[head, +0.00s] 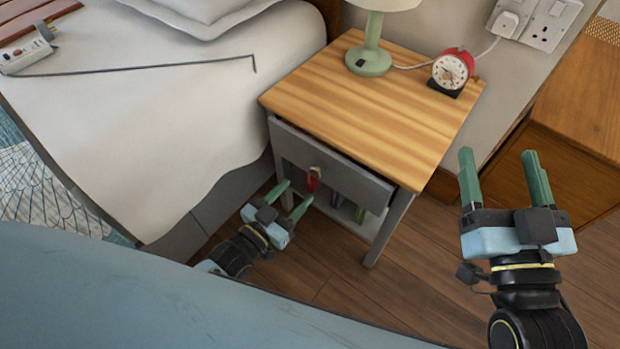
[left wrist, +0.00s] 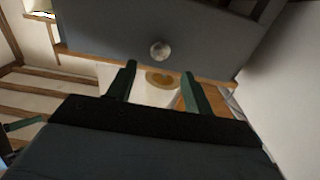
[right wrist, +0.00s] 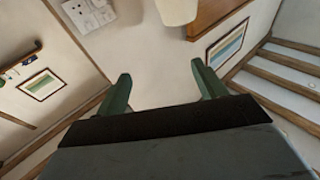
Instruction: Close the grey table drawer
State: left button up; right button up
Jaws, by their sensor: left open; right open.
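The grey drawer (head: 345,178) sits under the wooden top of the bedside table (head: 385,95). A dark gap shows along its upper edge, so it looks slightly open. The grey front also shows in the left wrist view (left wrist: 110,35), with the pale knob (left wrist: 160,50) just beyond the fingertips. My left gripper (head: 291,197) is open and empty in front of the drawer, slightly below and left of the knob, apparently not touching. My right gripper (head: 498,156) is open and empty in the air right of the table.
A green lamp (head: 370,60) and a red alarm clock (head: 452,70) stand on the table. The bed (head: 170,110) is close on the left. A wooden cabinet (head: 570,130) stands on the right. Items show on the open shelf below the drawer. Wooden floor (head: 410,290) is clear in front.

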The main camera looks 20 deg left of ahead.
aim_at(314, 172)
pick_arm(q)
jog(key=b+x, duration=0.2)
jog(key=x, duration=0.3)
jog(key=shift+w+d+f, duration=0.1)
jog(key=shift+w, duration=0.05)
jog(key=shift+w+d, duration=0.25)
jog(key=shift+w, duration=0.4)
pick_arm(e)
jog(key=shift+s+r+t+y, duration=0.25)
jog(key=shift+s+r+t, duration=0.2)
jog(key=shift+r+t, duration=0.45)
jog(key=shift+s+r+t+y, duration=0.2)
jog(key=shift+s+r+t, duration=0.2)
jog(key=shift+r+t, duration=0.4)
jog(key=shift+s+r+t+y, duration=0.25)
jog(key=shift+s+r+t, duration=0.2)
jog(key=shift+r+t, duration=0.45)
pick_arm(q)
grip_shut()
